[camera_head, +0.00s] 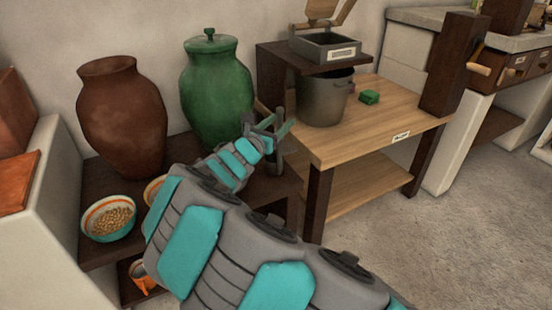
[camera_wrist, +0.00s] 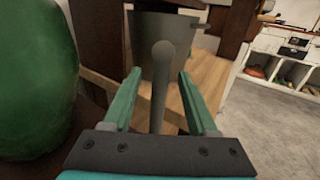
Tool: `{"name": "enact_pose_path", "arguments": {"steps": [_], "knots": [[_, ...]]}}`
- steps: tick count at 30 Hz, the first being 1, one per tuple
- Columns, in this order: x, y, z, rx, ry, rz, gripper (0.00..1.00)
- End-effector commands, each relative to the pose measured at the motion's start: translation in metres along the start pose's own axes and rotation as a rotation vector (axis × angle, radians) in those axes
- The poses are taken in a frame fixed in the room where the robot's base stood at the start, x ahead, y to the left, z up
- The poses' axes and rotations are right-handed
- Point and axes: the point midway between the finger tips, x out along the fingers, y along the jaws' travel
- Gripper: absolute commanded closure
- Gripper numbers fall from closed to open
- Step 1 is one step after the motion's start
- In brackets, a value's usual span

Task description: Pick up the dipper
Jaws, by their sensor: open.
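A grey rod with a rounded end, which looks like the dipper's handle (camera_wrist: 162,85), stands between my gripper's two green fingers in the wrist view. My gripper (camera_wrist: 157,90) is open, with a finger on either side of the rod and a visible gap to each. The rest of the dipper is hidden. In the head view my gripper (camera_head: 272,122) is in front of the green lidded jar's right side, left of the wooden table. The rod is hard to tell from the fingers there.
A grey metal pot (camera_head: 322,100) and a small green block (camera_head: 369,97) stand on the wooden table (camera_head: 385,125). The green jar (camera_head: 215,95), a brown jar (camera_head: 120,125) and a bowl of beans (camera_head: 108,220) are at left. Open floor lies at right.

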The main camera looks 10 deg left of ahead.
Motion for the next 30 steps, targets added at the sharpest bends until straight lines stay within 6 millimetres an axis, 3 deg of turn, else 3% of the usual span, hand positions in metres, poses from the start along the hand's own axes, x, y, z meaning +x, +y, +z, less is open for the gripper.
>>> {"name": "enact_pose_path", "arguments": {"steps": [6, 15, 30], "knots": [[0.029, 0.000, 0.001, 0.000, 0.003, 0.000, 0.42], [0.034, 0.000, 0.003, 0.001, 0.001, 0.002, 0.42], [0.034, 0.000, 0.003, 0.001, 0.001, 0.002, 0.97]]}}
